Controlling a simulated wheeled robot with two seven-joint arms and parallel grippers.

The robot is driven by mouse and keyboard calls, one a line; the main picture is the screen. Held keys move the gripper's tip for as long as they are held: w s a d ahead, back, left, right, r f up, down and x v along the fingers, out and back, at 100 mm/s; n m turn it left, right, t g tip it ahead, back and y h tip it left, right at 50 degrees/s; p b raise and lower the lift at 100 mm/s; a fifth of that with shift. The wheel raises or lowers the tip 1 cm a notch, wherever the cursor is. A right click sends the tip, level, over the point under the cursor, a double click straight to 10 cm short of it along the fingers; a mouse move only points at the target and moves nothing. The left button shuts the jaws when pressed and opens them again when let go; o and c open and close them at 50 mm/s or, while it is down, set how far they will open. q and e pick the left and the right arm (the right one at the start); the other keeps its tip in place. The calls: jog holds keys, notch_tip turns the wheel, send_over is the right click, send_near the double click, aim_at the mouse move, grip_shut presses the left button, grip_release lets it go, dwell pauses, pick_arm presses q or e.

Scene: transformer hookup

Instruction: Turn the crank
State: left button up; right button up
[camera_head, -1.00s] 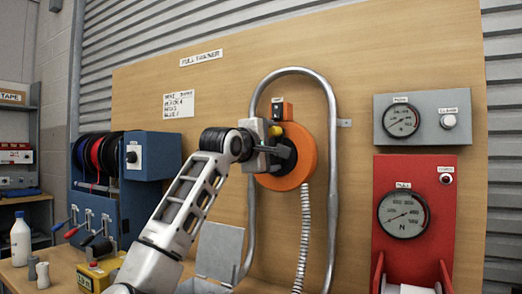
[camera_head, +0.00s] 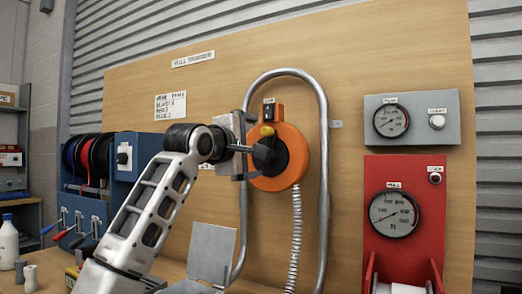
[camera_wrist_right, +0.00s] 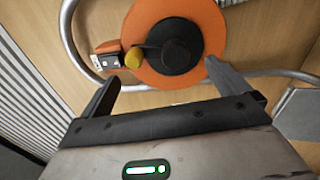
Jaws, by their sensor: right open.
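An orange round drum (camera_head: 294,174) is mounted on the wooden board, with a black hub (camera_head: 281,152) at its centre. A yellow knob (camera_head: 266,131) sits at its upper left. The wrist view shows the drum (camera_wrist_right: 204,20), the black hub (camera_wrist_right: 178,45) and a thin dark bar from the hub to the yellow knob (camera_wrist_right: 133,58). My right gripper (camera_head: 248,163) is in front and to the left of the drum. In the wrist view the right gripper (camera_wrist_right: 162,74) is open, its fingers apart and empty, facing the drum. My left gripper is not in view.
A metal tube (camera_head: 322,200) loops around the drum, and a coiled hose (camera_head: 296,235) hangs below. A grey gauge panel (camera_head: 412,115) and a red gauge unit (camera_head: 402,240) are to the right. A blue spool rack (camera_head: 124,185) stands left. A grey plate (camera_head: 211,252) stands below.

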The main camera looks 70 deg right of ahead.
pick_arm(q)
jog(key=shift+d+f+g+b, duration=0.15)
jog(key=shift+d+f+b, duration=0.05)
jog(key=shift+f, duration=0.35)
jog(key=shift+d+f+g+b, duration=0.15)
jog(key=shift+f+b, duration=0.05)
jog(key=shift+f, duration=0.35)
pick_arm(e)
jog(key=a, duration=1)
jog(key=shift+w, duration=0.25)
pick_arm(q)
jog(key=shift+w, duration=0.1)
